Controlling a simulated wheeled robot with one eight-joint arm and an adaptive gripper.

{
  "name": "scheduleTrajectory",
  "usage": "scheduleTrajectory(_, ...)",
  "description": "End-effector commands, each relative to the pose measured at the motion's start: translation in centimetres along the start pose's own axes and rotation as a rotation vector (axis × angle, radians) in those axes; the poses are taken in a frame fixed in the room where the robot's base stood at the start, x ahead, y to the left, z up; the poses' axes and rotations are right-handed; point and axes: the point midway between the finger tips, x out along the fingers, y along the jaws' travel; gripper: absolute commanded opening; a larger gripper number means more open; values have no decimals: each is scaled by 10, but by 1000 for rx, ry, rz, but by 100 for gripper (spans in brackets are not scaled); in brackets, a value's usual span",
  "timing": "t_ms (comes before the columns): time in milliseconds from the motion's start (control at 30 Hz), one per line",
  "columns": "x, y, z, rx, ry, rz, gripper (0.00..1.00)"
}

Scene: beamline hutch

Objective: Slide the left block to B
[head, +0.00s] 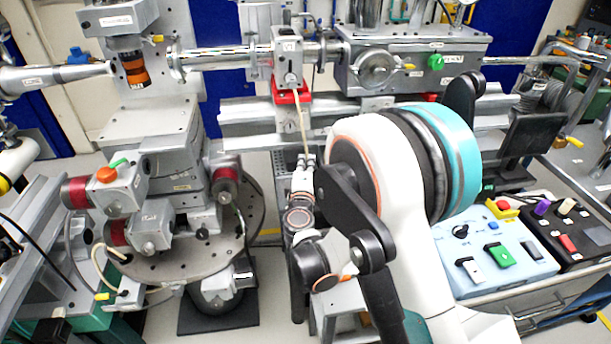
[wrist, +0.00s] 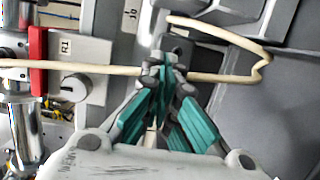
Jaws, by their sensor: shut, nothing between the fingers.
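No block marked as the left one and no letter B can be read in either view. A pale blue control box (head: 516,279) at the lower right carries a black-and-white block (head: 468,269) at its left and a green block (head: 499,255) beside it; I cannot tell whether either slides. My gripper (head: 305,160) is near the middle of the head view, far left of that box. In the wrist view the teal-padded fingers of my gripper (wrist: 163,72) are shut and empty. A beige cord (wrist: 100,68) passes at their tips; contact cannot be told.
The cord hangs from a grey housing with a red bracket (head: 291,97) on the beam pipe. A round stage with grey blocks (head: 187,262) stands at the left. A black control box (head: 582,235) is right of the blue one. Machinery crowds around my gripper.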

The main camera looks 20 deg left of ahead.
Motion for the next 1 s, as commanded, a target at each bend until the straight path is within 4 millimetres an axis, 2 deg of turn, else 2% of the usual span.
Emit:
scheduleTrajectory(100,23,-2,1,0,-3,0,0)
scheduleTrajectory(200,24,-2,20,0,-4,0,0)
scheduleTrajectory(400,28,-1,36,0,-2,0,0)
scheduleTrajectory(867,29,0,41,1,-1,0,0)
scheduleTrajectory(1000,33,0,57,1,-4,0,0)
